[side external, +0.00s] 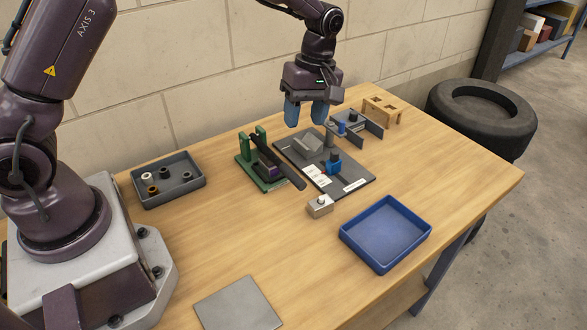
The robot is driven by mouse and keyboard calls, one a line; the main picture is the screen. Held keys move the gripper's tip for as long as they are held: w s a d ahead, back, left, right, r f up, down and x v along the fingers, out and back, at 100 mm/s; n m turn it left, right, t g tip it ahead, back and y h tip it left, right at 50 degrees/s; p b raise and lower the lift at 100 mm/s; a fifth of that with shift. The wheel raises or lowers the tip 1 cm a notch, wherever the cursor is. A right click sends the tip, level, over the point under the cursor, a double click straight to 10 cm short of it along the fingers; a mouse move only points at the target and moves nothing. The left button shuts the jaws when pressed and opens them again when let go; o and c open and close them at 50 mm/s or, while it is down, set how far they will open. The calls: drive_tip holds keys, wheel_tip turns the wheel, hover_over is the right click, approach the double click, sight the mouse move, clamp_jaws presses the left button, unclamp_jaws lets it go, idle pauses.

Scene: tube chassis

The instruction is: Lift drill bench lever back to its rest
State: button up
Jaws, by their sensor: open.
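My gripper (306,118) hangs above the back of the table with its two blue fingers apart and nothing between them. Below it and to the left is a green-based fixture (245,158) with two green uprights. A dark lever-like bar (287,174) slopes from the uprights down toward the front right, past a purple part (271,170). Its free end is low, by the edge of the grey plate. My gripper is apart from this bar. The grey plate (347,187), right of the fixture, carries a grey angled block (307,146), a post and a blue part (333,164).
A dark tray (168,194) with small parts stands at left. A blue tray (386,264) and a small metal block (320,206) are in front. A flat grey plate lies at the front; the table between is clear.

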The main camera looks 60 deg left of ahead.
sight(293, 172)
drive_tip(key=shift+n, duration=0.9)
drive_tip(key=s+f, duration=0.1)
drive_tip(key=f, duration=0.7)
drive_tip(key=s+f, duration=0.1)
drive_tip(key=f, duration=0.3)
drive_tip(key=shift+s+f, duration=0.25)
drive_tip(key=shift+s, duration=0.1)
clamp_jaws()
